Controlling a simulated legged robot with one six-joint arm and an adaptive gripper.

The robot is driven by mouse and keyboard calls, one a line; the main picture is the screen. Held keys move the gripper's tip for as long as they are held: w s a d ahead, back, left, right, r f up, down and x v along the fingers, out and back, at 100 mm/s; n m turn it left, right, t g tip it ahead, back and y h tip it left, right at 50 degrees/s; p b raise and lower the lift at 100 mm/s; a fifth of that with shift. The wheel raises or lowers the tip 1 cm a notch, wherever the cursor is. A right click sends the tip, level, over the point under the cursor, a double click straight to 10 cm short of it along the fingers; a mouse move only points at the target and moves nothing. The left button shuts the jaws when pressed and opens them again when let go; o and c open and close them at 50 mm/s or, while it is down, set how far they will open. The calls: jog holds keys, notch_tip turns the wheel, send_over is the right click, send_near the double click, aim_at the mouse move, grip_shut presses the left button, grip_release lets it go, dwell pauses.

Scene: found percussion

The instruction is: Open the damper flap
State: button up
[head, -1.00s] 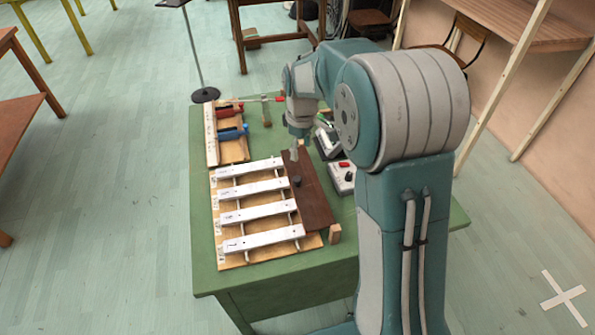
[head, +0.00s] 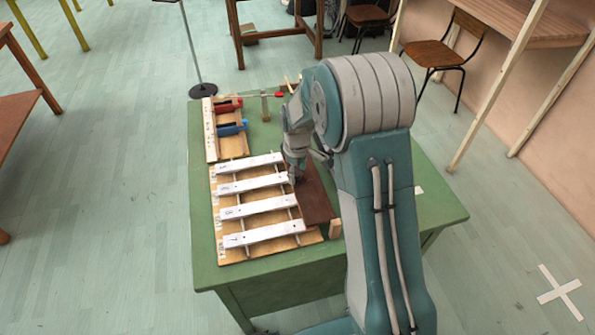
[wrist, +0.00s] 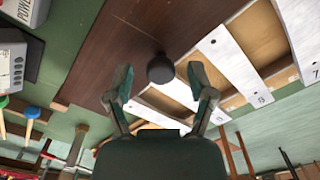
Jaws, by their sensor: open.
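The damper flap (head: 316,203) is a dark brown board lying flat along the right ends of the white bars (head: 254,209). My gripper (wrist: 161,82) is open and empty, with one finger on each side of the knob in that view. I cannot tell whether the fingers touch it. In the head view my gripper (head: 297,174) is low over the flap and hides the knob and the flap's far part.
A wooden block (head: 335,229) stands by the flap's near end. A grey meter (wrist: 12,55) sits beside the flap.

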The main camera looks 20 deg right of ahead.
jog(key=shift+a, duration=0.3)
jog(key=shift+c, duration=0.4)
jog(key=shift+d, duration=0.2)
grip_shut()
jog(key=shift+d, duration=0.1)
